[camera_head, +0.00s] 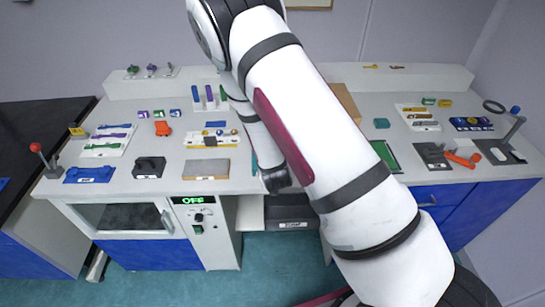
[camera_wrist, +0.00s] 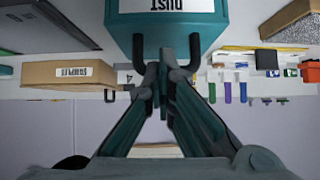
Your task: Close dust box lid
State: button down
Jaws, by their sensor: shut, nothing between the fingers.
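The dust box (camera_wrist: 185,25) is teal, with a white DUST label (camera_wrist: 168,5) upside down at the top of the wrist view. A dark handle (camera_wrist: 139,48) juts from its near side, partly covered by my fingers. My gripper (camera_wrist: 163,78) is shut and empty, its tips overlapping the handle in the picture; I cannot tell if they touch it. In the head view my arm hides most of the box, with only a thin teal strip (camera_head: 254,163) showing. I cannot tell how the lid stands. My gripper is not clearly visible in the head view.
A brown box labelled SAMPLES (camera_wrist: 70,73) stands beside the dust box. A control panel reading OFF (camera_head: 194,200) is below the front edge.

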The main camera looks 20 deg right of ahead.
jog(key=shift+g, duration=0.6)
jog(key=f, duration=0.1)
jog(key=s+f, duration=0.1)
jog(key=f, duration=0.2)
jog(key=shift+s+a, duration=0.3)
jog(key=shift+w, duration=0.2)
jog(key=shift+w+d+r, duration=0.2)
jog(key=shift+w+r, duration=0.1)
jog(key=shift+r, duration=0.2)
jog(key=shift+d+r, duration=0.1)
jog(key=shift+r, duration=0.15)
jog(key=r, duration=0.1)
jog(key=s+r+p, duration=0.1)
jog(key=r+p, duration=0.1)
jog(key=shift+s+a, duration=0.3)
jog(key=s+a+f, duration=0.2)
jog(key=s+f, duration=0.1)
jog(key=s, duration=0.5)
jog(key=shift+s+a+f+b, duration=0.3)
jog(key=shift+b, duration=0.1)
